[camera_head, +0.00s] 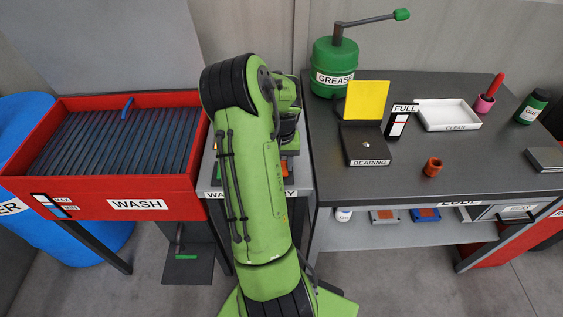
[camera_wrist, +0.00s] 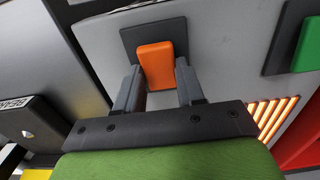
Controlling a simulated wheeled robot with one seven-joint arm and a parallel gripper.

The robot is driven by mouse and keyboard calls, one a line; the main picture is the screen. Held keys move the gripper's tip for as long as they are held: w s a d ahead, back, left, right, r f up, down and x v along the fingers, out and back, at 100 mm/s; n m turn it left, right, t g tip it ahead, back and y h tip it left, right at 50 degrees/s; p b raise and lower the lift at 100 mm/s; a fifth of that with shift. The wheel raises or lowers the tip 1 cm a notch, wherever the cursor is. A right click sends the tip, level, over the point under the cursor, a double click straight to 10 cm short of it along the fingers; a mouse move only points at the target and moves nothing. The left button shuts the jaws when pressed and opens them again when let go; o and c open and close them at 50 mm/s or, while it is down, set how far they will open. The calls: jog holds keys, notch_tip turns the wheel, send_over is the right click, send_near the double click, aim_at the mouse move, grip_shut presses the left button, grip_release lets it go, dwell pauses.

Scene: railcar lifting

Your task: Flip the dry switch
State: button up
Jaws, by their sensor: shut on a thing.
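An orange switch (camera_wrist: 157,65) on a dark plate (camera_wrist: 128,40) shows in the wrist view. It is on the side nearer the bearing table, where the partly hidden label ending in "RY" (camera_head: 284,195) shows in the head view, so it appears to be the dry switch. My gripper (camera_wrist: 158,82) is shut on the orange switch, one finger at each side. A green switch (camera_wrist: 309,45) on another dark plate is at the right of the wrist view.
Glowing orange slots (camera_wrist: 272,115) lie near my gripper. The red wash basin (camera_head: 100,208) stands left of the grey stand (camera_head: 301,182). The dark table (camera_head: 480,165) at right holds a bearing box (camera_head: 366,148), a green grease can (camera_head: 335,65) and a white tray (camera_head: 448,115).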

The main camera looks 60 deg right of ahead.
jog(key=shift+a+f+t+h+b, duration=0.1)
jog(key=shift+f+t+h+b, duration=0.45)
jog(key=shift+b, duration=1.3)
jog(key=b, duration=0.1)
jog(key=h+b, duration=0.1)
jog(key=shift+s+a+r+h+b, duration=0.1)
jog(key=shift+a+r+h+b, duration=0.1)
jog(key=shift+r+h+b, duration=0.15)
jog(key=shift+s+a+r+t+h+b, duration=0.15)
jog(key=shift+t+h+b, duration=0.2)
jog(key=shift+b, duration=0.3)
jog(key=o, duration=1)
jog(key=p+v, duration=0.5)
jog(key=v, duration=1)
jog(key=shift+r, duration=0.45)
